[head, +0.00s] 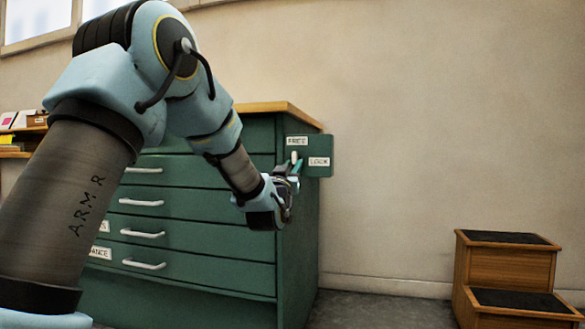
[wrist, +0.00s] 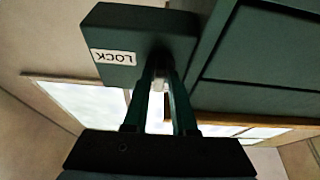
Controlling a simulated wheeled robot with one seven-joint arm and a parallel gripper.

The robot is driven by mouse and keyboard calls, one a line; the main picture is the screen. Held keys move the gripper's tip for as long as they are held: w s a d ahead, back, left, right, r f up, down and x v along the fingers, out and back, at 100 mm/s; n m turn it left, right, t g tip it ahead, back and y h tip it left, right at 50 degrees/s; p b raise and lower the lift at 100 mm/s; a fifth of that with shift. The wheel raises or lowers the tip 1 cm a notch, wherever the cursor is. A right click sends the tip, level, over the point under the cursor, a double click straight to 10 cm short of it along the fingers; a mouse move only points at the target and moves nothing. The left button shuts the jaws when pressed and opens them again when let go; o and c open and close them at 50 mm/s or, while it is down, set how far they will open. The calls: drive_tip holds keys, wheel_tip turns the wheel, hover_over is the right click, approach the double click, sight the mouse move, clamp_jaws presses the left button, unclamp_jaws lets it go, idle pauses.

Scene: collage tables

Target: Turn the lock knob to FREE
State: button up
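The lock plate (head: 325,142) is a green panel at the upper right corner of the green cabinet. It bears a FREE label (head: 297,141) above and a LOCK label (head: 319,162) to the right. The small white lock knob (head: 294,157) is beside these labels; its exact angle is unclear. My gripper (head: 295,169) is at the plate, just below the knob in the head view. In the wrist view, my two fingers (wrist: 160,84) stand on either side of the white knob, with little or no gap. The fingertips are dark there, so whether they press on it is unclear.
The green cabinet (head: 196,244) has several drawers with white handles and a wooden top (head: 270,107). My arm crosses in front of it. A wooden step stool (head: 507,265) stands at the right. The floor between stool and cabinet is clear. A shelf is at far left.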

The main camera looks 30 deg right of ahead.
drive_tip(key=o, duration=0.3)
drive_tip(key=p+v, duration=0.2)
drive_tip(key=v, duration=0.9)
drive_tip(key=shift+p, duration=0.35)
drive_tip(key=shift+w, duration=0.1)
